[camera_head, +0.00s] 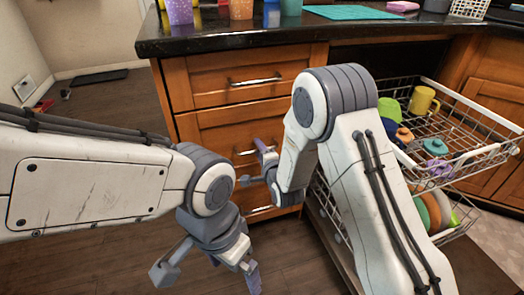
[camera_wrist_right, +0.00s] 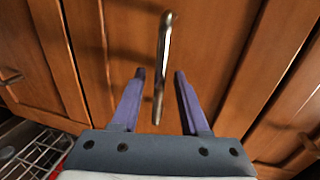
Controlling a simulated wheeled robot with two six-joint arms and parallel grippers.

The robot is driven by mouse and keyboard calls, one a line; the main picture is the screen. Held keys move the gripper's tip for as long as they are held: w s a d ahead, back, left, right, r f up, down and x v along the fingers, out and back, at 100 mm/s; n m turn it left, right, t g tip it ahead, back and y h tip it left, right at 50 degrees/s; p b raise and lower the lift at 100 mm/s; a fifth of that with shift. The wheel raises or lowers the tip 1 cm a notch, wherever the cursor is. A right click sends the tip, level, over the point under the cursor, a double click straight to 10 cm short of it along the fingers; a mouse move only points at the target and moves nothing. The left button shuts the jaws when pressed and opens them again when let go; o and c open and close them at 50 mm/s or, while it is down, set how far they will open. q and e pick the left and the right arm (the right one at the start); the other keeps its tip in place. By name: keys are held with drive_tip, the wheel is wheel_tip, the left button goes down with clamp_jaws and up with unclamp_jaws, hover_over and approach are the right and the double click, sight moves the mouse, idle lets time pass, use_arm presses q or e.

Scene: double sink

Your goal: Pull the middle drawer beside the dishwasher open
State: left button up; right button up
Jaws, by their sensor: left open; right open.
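The middle drawer (camera_head: 218,132) is a wooden front below the top drawer, and it looks closed. Its metal bar handle (camera_wrist_right: 163,62) runs lengthwise between the two purple fingers of my right gripper (camera_wrist_right: 160,76) in the right wrist view. The fingers are open, one on each side of the bar, with gaps visible. In the head view my right gripper (camera_head: 257,165) is in front of the middle drawer and hides part of the handle. My left gripper (camera_head: 208,276) is open and empty, low over the floor. The dishwasher (camera_head: 468,158) stands open to the right.
The top drawer (camera_head: 215,84) above is closed. The dishwasher's pulled-out racks hold cups and plates, close to my right arm. A dark counter (camera_head: 230,43) with colourful cups overhangs the drawers. The wooden floor (camera_head: 110,105) at left is mostly free.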

clamp_jaws()
idle(1.2)
